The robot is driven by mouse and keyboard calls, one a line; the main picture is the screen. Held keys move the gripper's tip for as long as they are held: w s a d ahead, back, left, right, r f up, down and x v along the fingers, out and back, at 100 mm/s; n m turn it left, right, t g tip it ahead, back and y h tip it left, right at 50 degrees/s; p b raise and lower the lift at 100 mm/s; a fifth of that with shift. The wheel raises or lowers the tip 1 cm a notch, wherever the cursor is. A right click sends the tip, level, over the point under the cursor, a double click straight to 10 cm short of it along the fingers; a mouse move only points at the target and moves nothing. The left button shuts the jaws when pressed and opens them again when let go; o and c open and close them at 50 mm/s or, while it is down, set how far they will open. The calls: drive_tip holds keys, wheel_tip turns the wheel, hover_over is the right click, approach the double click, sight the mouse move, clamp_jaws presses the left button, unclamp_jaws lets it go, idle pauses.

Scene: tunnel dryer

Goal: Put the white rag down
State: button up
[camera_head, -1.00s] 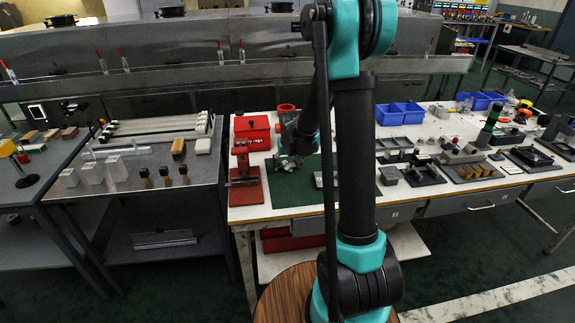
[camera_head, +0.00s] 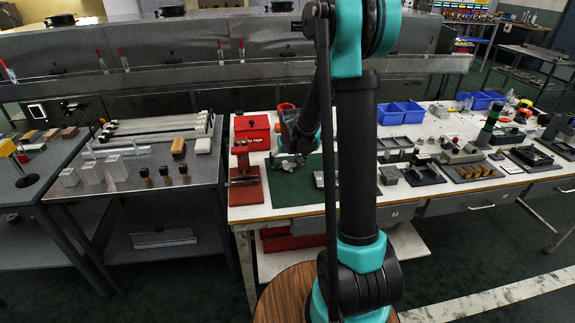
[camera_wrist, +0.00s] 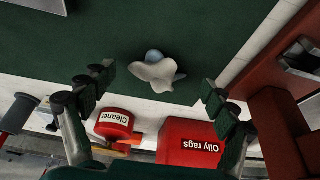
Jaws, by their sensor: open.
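The white rag (camera_wrist: 155,74) lies crumpled on the dark green mat (camera_wrist: 215,28) in the wrist view. A small bluish rounded piece shows at its far edge; I cannot tell what it is. My gripper (camera_wrist: 158,82) is open, with one finger on each side of the rag and clear gaps between. In the head view my gripper (camera_head: 287,161) is low over the green mat (camera_head: 294,185) on the white bench; I cannot make out the rag there.
A red bin labelled "Oily rags" (camera_wrist: 185,143) and a red can labelled "Cleaner" (camera_wrist: 114,122) stand beside the mat. A red press-like tool (camera_head: 244,170) stands left of the mat. A grey block (camera_head: 319,179) sits on the mat. Blue bins (camera_head: 400,113) stand behind, right of my arm.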

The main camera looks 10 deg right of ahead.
drive_tip(key=v, duration=1.1)
drive_tip(key=s+d+f, duration=0.2)
drive_tip(key=s+f, duration=0.2)
drive_tip(key=s, duration=0.8)
drive_tip(key=s+d+f, duration=0.2)
drive_tip(key=s+f, duration=0.2)
drive_tip(key=s, duration=0.9)
drive_tip(key=shift+r, duration=0.1)
